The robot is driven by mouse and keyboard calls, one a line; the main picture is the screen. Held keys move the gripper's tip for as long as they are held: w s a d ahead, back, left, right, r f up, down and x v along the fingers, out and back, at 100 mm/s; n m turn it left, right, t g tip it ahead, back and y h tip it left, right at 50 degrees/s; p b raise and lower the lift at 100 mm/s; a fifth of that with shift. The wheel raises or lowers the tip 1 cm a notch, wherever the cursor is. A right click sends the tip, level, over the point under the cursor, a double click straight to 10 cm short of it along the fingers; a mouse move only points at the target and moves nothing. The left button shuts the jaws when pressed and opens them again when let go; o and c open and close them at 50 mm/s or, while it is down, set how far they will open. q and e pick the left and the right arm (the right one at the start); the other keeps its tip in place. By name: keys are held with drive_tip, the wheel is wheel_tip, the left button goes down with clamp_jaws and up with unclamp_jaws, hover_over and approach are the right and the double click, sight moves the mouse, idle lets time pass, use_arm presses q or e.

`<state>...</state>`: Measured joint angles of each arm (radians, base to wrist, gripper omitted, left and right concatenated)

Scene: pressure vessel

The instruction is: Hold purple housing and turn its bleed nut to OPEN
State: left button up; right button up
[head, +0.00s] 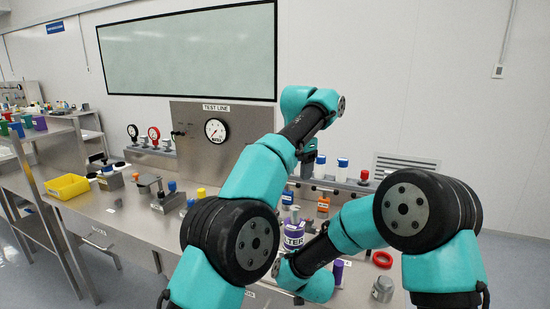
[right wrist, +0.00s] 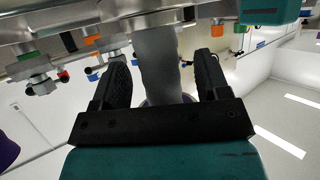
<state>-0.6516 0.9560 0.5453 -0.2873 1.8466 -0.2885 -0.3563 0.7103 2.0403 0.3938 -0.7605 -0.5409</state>
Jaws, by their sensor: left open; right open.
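The purple housing (head: 293,238), with a white label, stands on the bench in the head view, partly hidden by my arms. My left gripper (head: 308,158) is open and points down above and behind the housing, apart from it; its fingertips are hard to make out. My right gripper (right wrist: 165,75) is open in the right wrist view. A grey cylindrical part (right wrist: 157,58) shows between its fingers, with a bit of purple low behind it. I cannot tell whether the fingers touch it. The bleed nut and its OPEN mark cannot be made out.
A red ring (head: 382,259), a small purple cylinder (head: 338,270) and a metal fitting (head: 382,289) lie at the right of the bench. A gauge panel (head: 190,142) stands behind. A yellow bin (head: 67,186) sits at the left. Blue-capped and white-bodied parts stand at the back.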

drive_tip(key=v, duration=1.2)
drive_tip(key=shift+r, duration=0.1)
